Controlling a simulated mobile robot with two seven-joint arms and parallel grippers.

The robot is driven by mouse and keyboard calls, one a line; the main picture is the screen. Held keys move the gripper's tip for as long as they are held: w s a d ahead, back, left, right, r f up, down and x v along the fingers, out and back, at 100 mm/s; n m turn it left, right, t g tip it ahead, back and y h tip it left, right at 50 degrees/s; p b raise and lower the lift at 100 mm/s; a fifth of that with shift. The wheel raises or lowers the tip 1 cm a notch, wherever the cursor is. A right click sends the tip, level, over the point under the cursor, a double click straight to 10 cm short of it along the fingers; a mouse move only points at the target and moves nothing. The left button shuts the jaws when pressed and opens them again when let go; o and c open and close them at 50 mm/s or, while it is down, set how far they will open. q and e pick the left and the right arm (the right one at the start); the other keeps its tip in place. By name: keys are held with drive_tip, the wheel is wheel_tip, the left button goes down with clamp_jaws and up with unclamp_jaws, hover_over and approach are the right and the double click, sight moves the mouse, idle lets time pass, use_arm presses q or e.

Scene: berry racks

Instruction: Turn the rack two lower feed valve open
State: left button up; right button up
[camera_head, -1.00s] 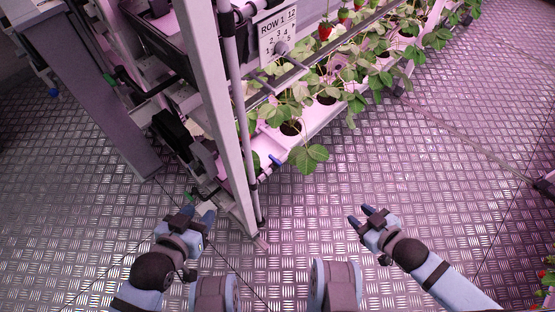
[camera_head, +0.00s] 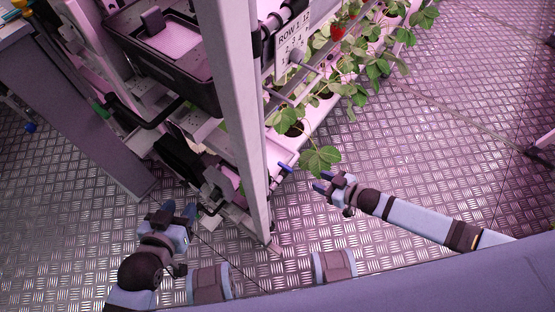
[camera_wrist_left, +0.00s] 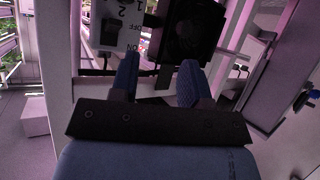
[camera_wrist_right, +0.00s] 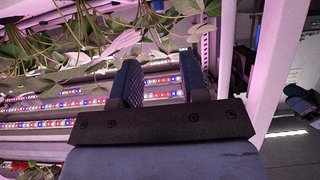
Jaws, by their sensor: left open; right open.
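A small blue valve handle (camera_head: 286,168) sits low on the near end of the plant rack, beside the white post, in the head view. I cannot tell its number or whether it is turned open. My right gripper (camera_head: 322,181) is open and empty, a short way to the right of the handle and apart from it. My left gripper (camera_head: 181,210) is open and empty at the left of the post. In the left wrist view its open fingers (camera_wrist_left: 157,78) face a panel marked ON and OFF. In the right wrist view the open fingers (camera_wrist_right: 156,82) face leaves and light strips; no valve is clear there.
The white upright post (camera_head: 235,110) stands between my two grippers. A row sign (camera_head: 292,45) hangs on the rack, and strawberry plants (camera_head: 321,160) overhang its edge near my right gripper. A black tray (camera_head: 165,45) stands left of the post.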

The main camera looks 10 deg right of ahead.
sight(287, 167)
drive_tip(key=b+x, duration=0.3)
drive_tip(key=x, duration=0.9)
drive_tip(key=shift+b+x, duration=0.35)
drive_tip(key=shift+x, duration=0.4)
drive_tip(key=shift+w, duration=0.15)
drive_tip(key=c, duration=0.6)
use_arm(q)
drive_tip(key=shift+w+d+r+t+h, duration=0.5)
drive_tip(key=shift+d+r, duration=0.15)
drive_tip(key=shift+d, duration=0.05)
use_arm(e)
clamp_jaws()
